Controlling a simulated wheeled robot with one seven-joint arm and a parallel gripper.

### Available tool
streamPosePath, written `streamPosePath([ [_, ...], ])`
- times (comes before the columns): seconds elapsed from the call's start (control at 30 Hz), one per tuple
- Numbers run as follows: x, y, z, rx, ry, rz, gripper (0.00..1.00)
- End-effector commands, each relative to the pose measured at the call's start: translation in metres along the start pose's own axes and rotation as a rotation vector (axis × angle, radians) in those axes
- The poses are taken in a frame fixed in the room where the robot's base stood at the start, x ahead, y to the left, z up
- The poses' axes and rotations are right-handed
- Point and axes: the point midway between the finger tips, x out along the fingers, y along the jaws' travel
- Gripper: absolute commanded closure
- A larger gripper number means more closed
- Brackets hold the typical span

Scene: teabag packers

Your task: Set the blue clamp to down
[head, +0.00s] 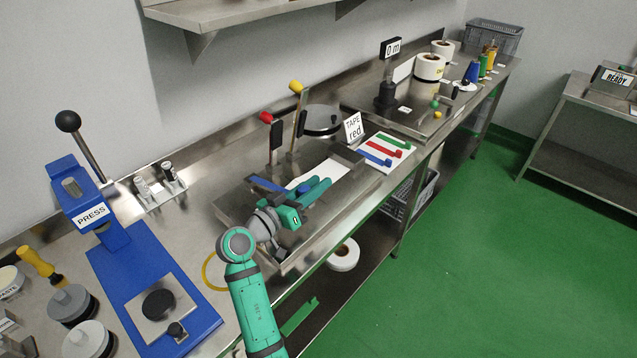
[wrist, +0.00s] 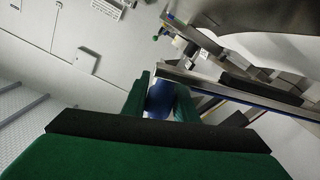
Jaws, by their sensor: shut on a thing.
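The blue clamp shows in the head view as a blue bar (head: 266,184) on the steel fixture on the bench, with a blue knob (head: 304,188) at my fingers. My gripper (head: 318,187) is low over this fixture, its green fingers on either side of the knob. In the wrist view, my gripper (wrist: 161,95) is shut on a blue part (wrist: 159,100), which I take to be the clamp's handle. My fingers and wrist hide much of the clamp, so its exact angle is unclear.
Red-topped (head: 265,117) and yellow-topped (head: 296,87) levers stand upright behind the fixture. A "TAPE red" sign (head: 353,127) and a card with coloured strips (head: 400,140) are to the right. The blue press (head: 118,235) stands at left. Green floor lies open at right.

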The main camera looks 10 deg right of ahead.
Motion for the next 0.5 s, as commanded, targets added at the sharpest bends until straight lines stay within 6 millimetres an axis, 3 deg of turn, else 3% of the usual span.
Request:
streamPosePath([
  [0.23,-0.0018,-0.0015,0.0011,-0.006,-0.001,-0.002,1.0],
  [0.27,-0.0018,-0.0015,0.0011,-0.006,-0.001,-0.002,0.67],
  [0.3,-0.0017,-0.0014,0.001,-0.006,-0.001,-0.002,0.57],
  [0.5,-0.0009,-0.0005,0.0004,-0.003,-0.001,0.0,0.57],
])
